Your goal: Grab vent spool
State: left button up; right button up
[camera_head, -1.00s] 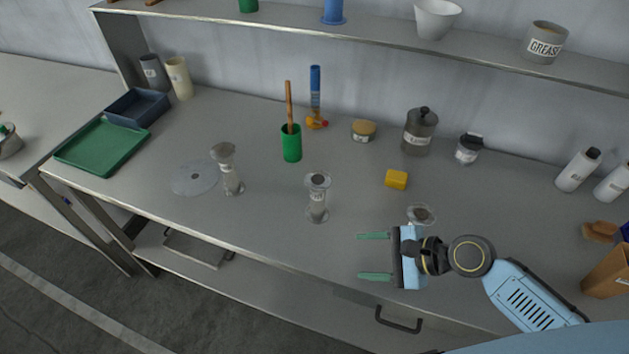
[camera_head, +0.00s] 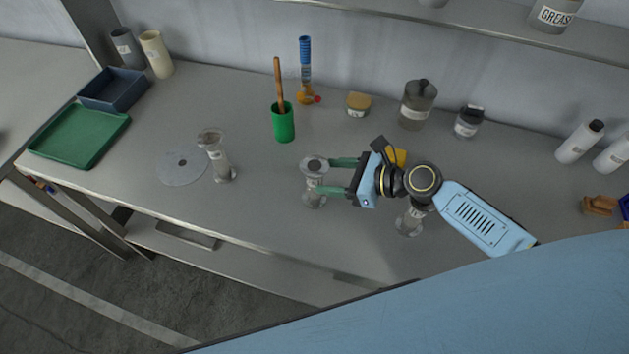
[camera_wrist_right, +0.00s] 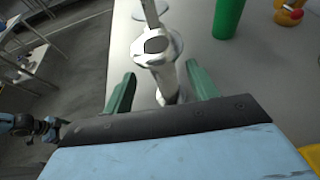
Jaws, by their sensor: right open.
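Three similar clear spools with flanged ends stand on the bench; their labels are too small to read, so I cannot tell which is the vent spool. The middle spool (camera_head: 313,188) stands upright at my right gripper (camera_head: 325,176). The left spool (camera_head: 218,160) stands by a clear disc, and the right spool (camera_head: 409,222) is partly hidden under my right arm. My right gripper is open, its green fingers pointing left at the middle spool. In the right wrist view this spool (camera_wrist_right: 158,60) shows between and just beyond the fingertips.
A green cup (camera_head: 283,125) with a wooden handle and a blue-topped tube (camera_head: 305,60) stand behind. A yellow block (camera_head: 399,156) is partly behind my gripper. A clear disc (camera_head: 181,168) and green tray (camera_head: 80,137) lie left. The bench front is clear between spools.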

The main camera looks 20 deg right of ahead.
aim_at(315, 174)
jog(key=x, duration=0.5)
jog(key=shift+w+f, duration=0.1)
jog(key=shift+d, duration=0.1)
jog(key=c, duration=1.2)
jog(key=shift+o, duration=0.2)
